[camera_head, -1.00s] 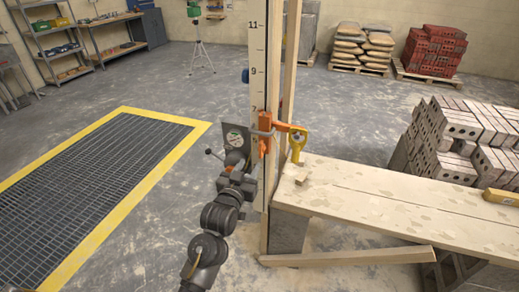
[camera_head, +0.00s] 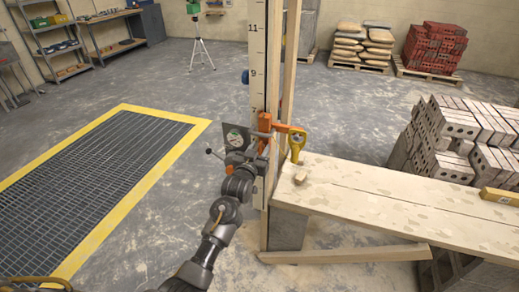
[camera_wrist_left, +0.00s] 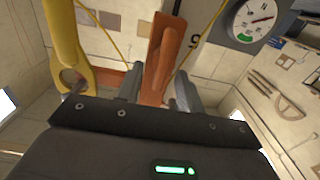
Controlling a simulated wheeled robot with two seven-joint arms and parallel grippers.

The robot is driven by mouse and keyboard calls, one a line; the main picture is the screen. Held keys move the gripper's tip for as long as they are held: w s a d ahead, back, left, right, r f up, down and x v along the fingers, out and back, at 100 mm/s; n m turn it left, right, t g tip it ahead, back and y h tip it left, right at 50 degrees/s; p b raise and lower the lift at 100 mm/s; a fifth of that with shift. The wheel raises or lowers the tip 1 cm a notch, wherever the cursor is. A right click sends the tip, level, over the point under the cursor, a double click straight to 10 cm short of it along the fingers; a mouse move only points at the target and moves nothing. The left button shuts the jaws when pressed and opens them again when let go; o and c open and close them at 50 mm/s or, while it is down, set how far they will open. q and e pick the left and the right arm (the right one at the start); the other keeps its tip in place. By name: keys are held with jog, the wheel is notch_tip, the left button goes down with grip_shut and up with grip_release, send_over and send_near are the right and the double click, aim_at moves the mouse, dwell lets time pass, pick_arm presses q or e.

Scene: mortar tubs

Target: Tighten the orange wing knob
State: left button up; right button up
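The orange clamp (camera_head: 264,124) is fixed on the upright numbered staff (camera_head: 258,60) at the left end of the plank bench. My left gripper (camera_head: 259,142) is just in front of the clamp, on its left side. In the left wrist view, an orange upright piece (camera_wrist_left: 160,55), which looks like the wing knob, stands between the two grey fingertips (camera_wrist_left: 159,88). The fingers are apart, one on each side of it; a narrow gap seems to show on the right. Whether they touch it is unclear. My right gripper is not in view.
A yellow tool (camera_head: 297,142) hangs by the clamp, close to the left fingers in the wrist view (camera_wrist_left: 66,45). A plate with a dial (camera_head: 236,138) is beside the gripper. The plank bench (camera_head: 400,205) extends right. Concrete floor is open on the left, beside the yellow-edged grate (camera_head: 75,175).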

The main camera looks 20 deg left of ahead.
pick_arm(q)
jog(key=shift+c, duration=0.5)
grip_shut()
